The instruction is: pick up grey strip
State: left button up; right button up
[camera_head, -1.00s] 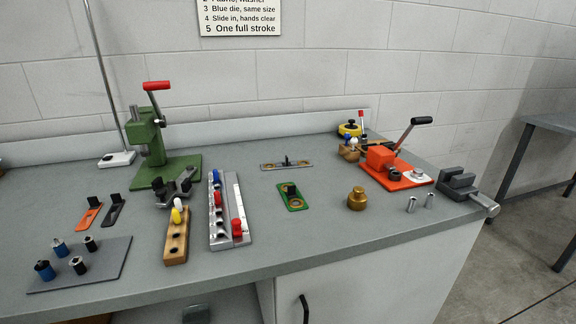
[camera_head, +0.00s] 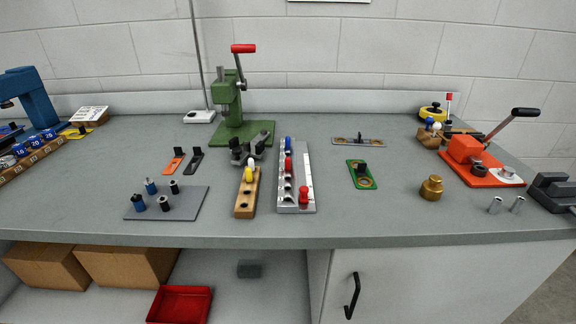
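A long grey strip (camera_head: 373,142) lies flat towards the back of the bench, right of centre. It has brown ring-like spots near its ends and a small black upright piece in its middle. A shorter dark grey or black strip (camera_head: 192,165) with a black upright piece lies at the left, beside a similar orange strip (camera_head: 173,166). A green strip (camera_head: 367,184) of the same kind lies in front of the long grey one. Neither of my grippers shows in the head view.
A green press (camera_head: 229,105) stands behind the orange and dark strips. A silver rack (camera_head: 309,165) and wooden block (camera_head: 242,204) stand mid-bench. A brass weight (camera_head: 431,188) and orange press (camera_head: 480,165) are at the right. Bench surface around the long grey strip is mostly clear.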

aim_at(359, 142)
jog(key=i+l+u, duration=0.1)
jog(key=l+u, duration=0.2)
jog(key=i+l+u, duration=0.1)
jog(key=l+u, duration=0.55)
jog(key=i+l, duration=0.05)
jog(key=l, duration=0.05)
